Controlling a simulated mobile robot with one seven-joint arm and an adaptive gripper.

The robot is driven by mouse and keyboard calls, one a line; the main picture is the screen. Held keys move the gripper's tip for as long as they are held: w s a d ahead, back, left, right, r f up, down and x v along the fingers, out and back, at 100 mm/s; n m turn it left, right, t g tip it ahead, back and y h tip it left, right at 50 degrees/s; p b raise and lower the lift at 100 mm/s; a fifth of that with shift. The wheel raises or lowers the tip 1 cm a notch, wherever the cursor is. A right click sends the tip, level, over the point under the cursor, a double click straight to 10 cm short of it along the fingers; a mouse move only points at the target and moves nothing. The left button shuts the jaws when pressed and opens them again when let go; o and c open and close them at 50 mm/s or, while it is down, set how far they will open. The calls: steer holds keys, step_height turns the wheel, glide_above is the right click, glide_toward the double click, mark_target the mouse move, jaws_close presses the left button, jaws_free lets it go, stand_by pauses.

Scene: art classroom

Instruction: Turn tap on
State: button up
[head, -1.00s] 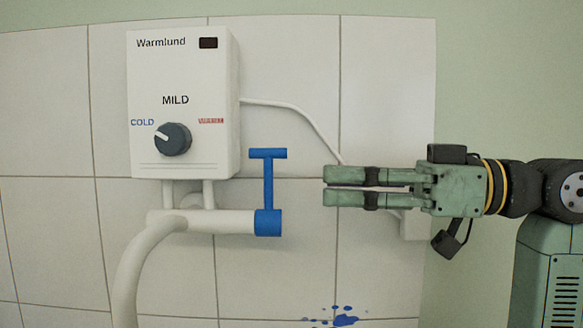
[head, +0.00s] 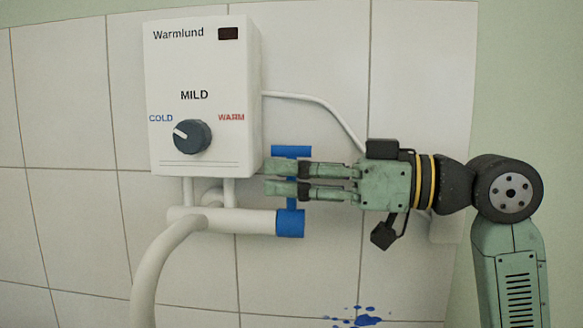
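The tap is a blue T-shaped handle (head: 291,151) on a blue collar (head: 290,223) at the right end of a white horizontal pipe (head: 245,221), in the head view. The crossbar is at the top of an upright stem. My gripper (head: 268,178) comes in from the right, level with the stem and below the crossbar. Its two green fingers lie one above the other with a narrow gap. They overlap and hide most of the stem in the picture. I cannot tell whether they touch it or are in front of it.
A white Warmlund water heater (head: 200,95) hangs on the tiled wall above the pipe, with a dark dial (head: 192,136). A white curved spout (head: 152,270) runs down at the left. A white cable (head: 320,101) runs behind my arm. Blue paint splashes (head: 362,318) mark the wall below.

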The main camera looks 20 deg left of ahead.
steer(key=shift+c, duration=0.5)
jaws_close()
stand_by(0.5)
